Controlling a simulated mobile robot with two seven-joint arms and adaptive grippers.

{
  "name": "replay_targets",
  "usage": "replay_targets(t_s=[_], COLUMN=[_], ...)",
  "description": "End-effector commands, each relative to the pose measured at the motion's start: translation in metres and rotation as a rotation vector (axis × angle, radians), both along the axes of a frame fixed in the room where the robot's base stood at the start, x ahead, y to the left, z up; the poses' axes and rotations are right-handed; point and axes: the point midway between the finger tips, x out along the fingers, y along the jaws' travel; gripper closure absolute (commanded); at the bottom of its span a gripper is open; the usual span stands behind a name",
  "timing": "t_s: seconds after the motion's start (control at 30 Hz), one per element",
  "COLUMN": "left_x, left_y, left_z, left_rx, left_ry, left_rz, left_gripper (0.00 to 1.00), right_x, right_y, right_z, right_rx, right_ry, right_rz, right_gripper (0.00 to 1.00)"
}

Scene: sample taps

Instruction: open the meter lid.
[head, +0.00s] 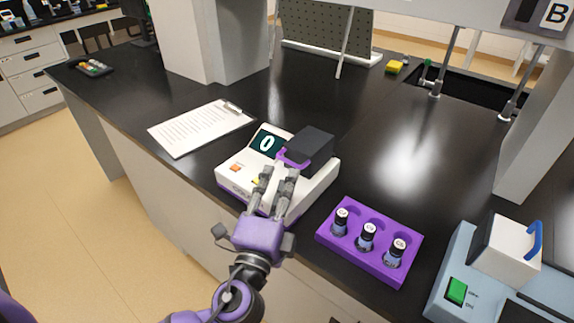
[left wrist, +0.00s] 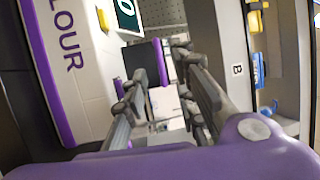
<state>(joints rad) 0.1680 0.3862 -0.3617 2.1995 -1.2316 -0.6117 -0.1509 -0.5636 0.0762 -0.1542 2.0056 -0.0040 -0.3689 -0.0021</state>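The meter (head: 232,172) is a white box with a purple base and a display reading 0, on the black bench. A purple handle (head: 291,159) is on the lid's near-left side. My left gripper (head: 277,172) is over the meter, its fingertips close to the handle. In the left wrist view the fingers (left wrist: 160,70) are apart and empty, with the handle (left wrist: 159,62) showing between them, beyond the tips. I cannot tell whether they touch it. My right gripper is out of view.
A purple rack (head: 385,264) with 3 dark vials stands right of the meter. A pale blue device (head: 450,275) with a green switch is at the right edge. A clipboard (head: 203,127) lies behind left. Bare bench lies behind the meter.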

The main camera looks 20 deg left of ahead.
Motion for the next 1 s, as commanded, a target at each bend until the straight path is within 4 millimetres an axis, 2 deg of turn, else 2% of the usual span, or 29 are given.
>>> replay_targets(t_s=[0.03, 0.1, 0.3, 0.67, 0.87, 1.0], left_x=[0.010, 0.021, 0.044, 0.050, 0.049, 0.049], left_y=[0.000, 0.001, 0.002, 0.003, 0.003, 0.003], left_z=[0.008, 0.009, 0.010, 0.008, 0.008, 0.008], left_rx=[0.002, 0.002, 0.001, -0.001, 0.000, -0.001], left_ry=[-0.008, -0.007, -0.003, 0.001, 0.001, 0.001], left_rz=[0.000, 0.000, 0.001, 0.001, 0.001, 0.001], left_gripper=[0.74, 0.74, 0.74, 0.74, 1.00, 1.00], right_x=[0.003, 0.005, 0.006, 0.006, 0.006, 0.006], right_y=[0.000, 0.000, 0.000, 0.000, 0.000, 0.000], right_z=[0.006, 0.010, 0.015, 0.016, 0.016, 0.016], right_rx=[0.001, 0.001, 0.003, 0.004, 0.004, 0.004], right_ry=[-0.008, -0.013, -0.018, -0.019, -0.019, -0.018], right_rz=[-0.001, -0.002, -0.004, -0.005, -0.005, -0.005], right_gripper=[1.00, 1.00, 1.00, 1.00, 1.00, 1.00])
